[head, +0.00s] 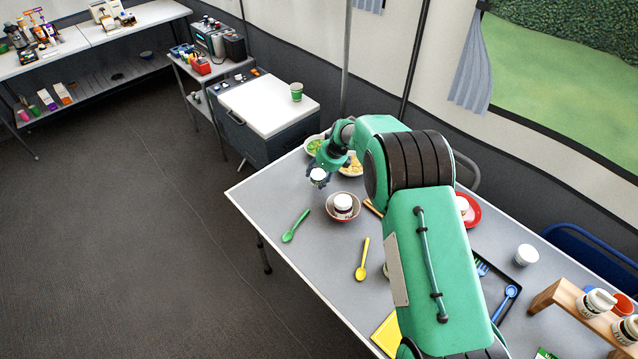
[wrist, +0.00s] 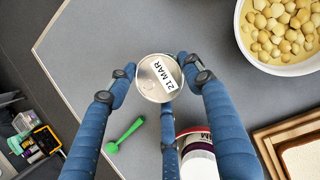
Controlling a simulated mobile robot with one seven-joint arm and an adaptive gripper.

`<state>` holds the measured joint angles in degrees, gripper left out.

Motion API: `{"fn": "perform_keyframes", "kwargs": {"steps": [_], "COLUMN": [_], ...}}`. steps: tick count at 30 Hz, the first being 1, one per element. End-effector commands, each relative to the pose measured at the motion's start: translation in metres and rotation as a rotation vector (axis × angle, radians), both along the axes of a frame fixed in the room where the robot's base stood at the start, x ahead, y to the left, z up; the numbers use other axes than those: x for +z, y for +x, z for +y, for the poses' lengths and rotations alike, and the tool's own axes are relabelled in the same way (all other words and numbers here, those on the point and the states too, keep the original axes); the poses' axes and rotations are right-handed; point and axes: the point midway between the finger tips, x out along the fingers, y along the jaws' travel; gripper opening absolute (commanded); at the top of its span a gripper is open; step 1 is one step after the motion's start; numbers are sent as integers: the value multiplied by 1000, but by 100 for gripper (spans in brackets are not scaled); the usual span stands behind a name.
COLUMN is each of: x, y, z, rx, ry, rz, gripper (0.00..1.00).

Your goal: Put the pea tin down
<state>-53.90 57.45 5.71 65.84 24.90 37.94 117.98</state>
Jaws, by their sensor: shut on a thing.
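My gripper (head: 318,172) is over the far left part of the grey table (head: 285,205). It is shut on a small tin, which appears in the wrist view (wrist: 157,82) with its silver end facing the camera and a white "21 MAR" label on it. The blue fingers close around the tin's sides. The tin's side wall is mostly hidden, so I cannot read what it holds. The tin (head: 318,178) appears to be above the tabletop, though the gap beneath it is hard to judge.
A white jar (head: 343,203) stands in a bowl (head: 330,214) close by. Bowls of yellow food (wrist: 248,52) and green food (head: 313,144) are near my gripper. A green spoon (head: 296,225) and yellow spoon (head: 362,260) lie toward the front. Bare tabletop shows near the left corner.

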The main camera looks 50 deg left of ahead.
Motion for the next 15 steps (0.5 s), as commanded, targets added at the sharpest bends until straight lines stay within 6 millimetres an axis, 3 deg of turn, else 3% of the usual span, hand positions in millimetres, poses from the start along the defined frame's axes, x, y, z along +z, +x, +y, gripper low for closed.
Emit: {"fn": "perform_keyframes", "kwargs": {"steps": [8,15], "x": [0,-24], "y": [0,0], "z": [0,0], "rx": [0,-1], "ry": [1,0], "rz": [0,0], "gripper": [20,20]}}
